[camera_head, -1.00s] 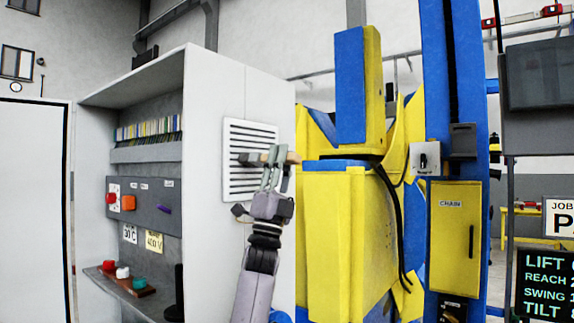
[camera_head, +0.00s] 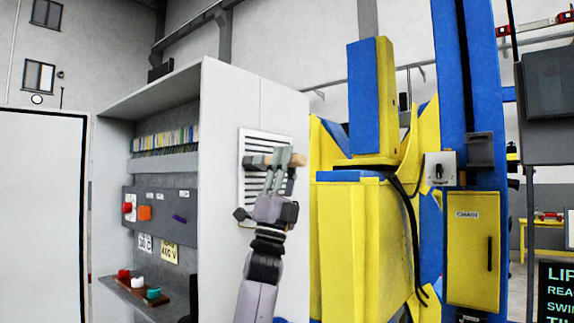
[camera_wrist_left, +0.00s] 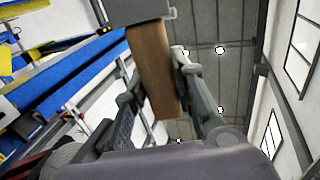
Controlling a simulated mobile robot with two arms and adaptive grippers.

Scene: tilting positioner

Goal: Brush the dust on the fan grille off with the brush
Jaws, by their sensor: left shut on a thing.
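The fan grille (camera_head: 252,140) is a white slatted panel on the side of the grey cabinet. My left gripper (camera_head: 284,160) is in front of it and hides part of the slats. In the left wrist view the brown handle (camera_wrist_left: 152,70) sits between the two fingers. I cannot tell whether the brush head touches the slats. Dust is too small to make out. My right gripper is not in view.
The open grey cabinet (camera_head: 215,230) has a shelf of binders (camera_head: 165,140) and a control panel (camera_head: 160,210) with knobs. The yellow and blue positioner (camera_head: 355,240) stands close to the right of my left arm. A yellow CHAIN box (camera_head: 473,250) is farther right.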

